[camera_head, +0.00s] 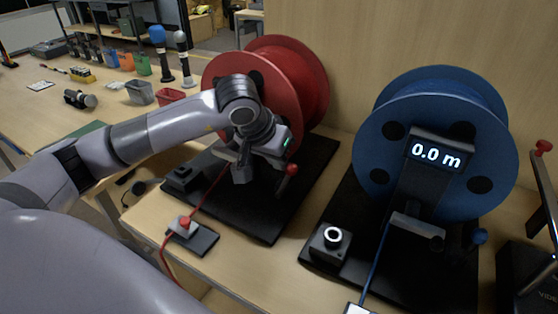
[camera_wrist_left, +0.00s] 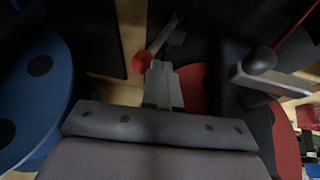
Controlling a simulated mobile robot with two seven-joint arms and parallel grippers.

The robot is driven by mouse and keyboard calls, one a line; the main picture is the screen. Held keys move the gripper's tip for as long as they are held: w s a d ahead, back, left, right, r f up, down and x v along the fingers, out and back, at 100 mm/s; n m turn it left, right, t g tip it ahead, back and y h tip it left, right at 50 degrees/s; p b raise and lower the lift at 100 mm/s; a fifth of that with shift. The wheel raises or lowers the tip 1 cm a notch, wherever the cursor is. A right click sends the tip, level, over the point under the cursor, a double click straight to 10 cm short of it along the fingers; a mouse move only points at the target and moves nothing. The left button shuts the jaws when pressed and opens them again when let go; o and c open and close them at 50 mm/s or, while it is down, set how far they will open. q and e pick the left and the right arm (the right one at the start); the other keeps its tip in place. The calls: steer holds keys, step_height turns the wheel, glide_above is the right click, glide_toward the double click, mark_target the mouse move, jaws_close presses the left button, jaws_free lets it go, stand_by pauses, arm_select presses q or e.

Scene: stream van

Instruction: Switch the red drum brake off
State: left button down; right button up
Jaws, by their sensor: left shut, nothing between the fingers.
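The red drum (camera_head: 262,75) stands on a black base plate at the back, with my left gripper in front of it. Its brake lever ends in a red knob (camera_head: 292,168); the knob also shows in the left wrist view (camera_wrist_left: 142,62), with a thin metal lever running up and right from it. My left gripper (camera_head: 279,158) is shut and empty. In the left wrist view its fingertips (camera_wrist_left: 160,72) are right beside the knob; I cannot tell whether they touch. My left arm hides the middle of the drum. My right gripper is not in view.
The blue drum (camera_head: 437,150), with a display reading 0.0 m, stands on the right with a blue brake knob (camera_head: 479,236). A small plate with a red-topped box (camera_head: 184,222) lies in front. Cups and tools stand at the back left.

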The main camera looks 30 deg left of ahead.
arm_select(q)
steer(key=d+f+b, duration=0.2)
steer(key=d+b, duration=0.3)
steer(key=d, duration=0.1)
steer(key=shift+d+f+y, duration=0.2)
steer(key=shift+d+y, duration=0.05)
steer(key=shift+y, duration=0.05)
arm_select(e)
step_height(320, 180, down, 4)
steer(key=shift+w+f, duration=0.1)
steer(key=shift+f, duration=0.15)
